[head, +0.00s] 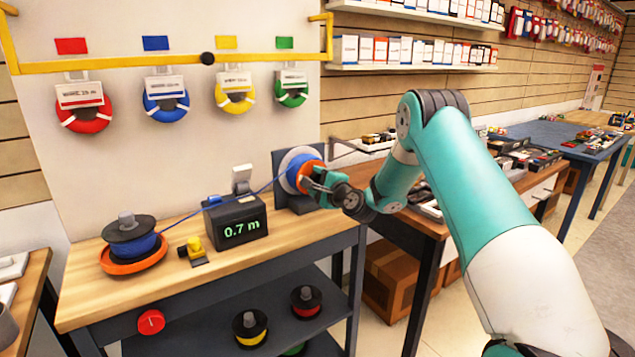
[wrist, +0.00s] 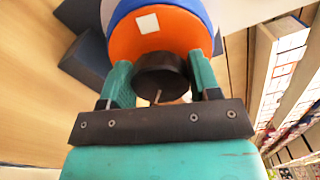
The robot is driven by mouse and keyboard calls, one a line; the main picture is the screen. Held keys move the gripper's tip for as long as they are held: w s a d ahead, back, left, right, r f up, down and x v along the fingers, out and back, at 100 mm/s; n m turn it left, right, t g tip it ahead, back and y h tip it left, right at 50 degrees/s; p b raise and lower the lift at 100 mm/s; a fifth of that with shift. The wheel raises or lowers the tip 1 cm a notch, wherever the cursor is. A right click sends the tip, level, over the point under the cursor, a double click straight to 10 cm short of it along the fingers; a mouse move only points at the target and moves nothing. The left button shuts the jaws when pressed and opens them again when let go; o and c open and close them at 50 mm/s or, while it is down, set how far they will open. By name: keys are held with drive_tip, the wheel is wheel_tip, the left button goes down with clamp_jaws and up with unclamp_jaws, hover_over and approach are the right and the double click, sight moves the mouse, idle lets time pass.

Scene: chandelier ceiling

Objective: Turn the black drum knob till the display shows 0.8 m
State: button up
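The measuring display (head: 241,230) on the bench reads 0.7 m in green digits. The orange-faced drum (head: 301,172) with blue line wound on it stands right of the display against a dark upright. The black drum knob (wrist: 161,75) projects from the middle of the orange face, which also carries a white square mark (wrist: 148,23) in the wrist view. My gripper (head: 327,183) is at the drum's face; in the wrist view its fingers (wrist: 162,82) lie on both sides of the knob and appear shut on it. The knob is mostly hidden by my fingers in the head view.
A blue line runs from the supply spool (head: 131,238) at left, past a yellow-handled device (head: 195,249) and the display box, to the drum. Coloured coils hang on the back panel. A red round button (head: 151,322) sits on the bench front. Spools lie on the lower shelf.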

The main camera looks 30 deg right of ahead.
drive_tip(key=o, duration=0.3)
drive_tip(key=shift+d, duration=0.1)
drive_tip(key=s+b, duration=0.2)
drive_tip(key=s, duration=0.3)
drive_tip(key=s+b, duration=0.3)
drive_tip(key=s, duration=0.3)
drive_tip(key=s+b, duration=0.2)
drive_tip(key=s, duration=0.4)
drive_tip(key=shift+s+d+b, duration=0.2)
drive_tip(key=shift+d+b, duration=0.05)
drive_tip(key=shift+b, duration=0.15)
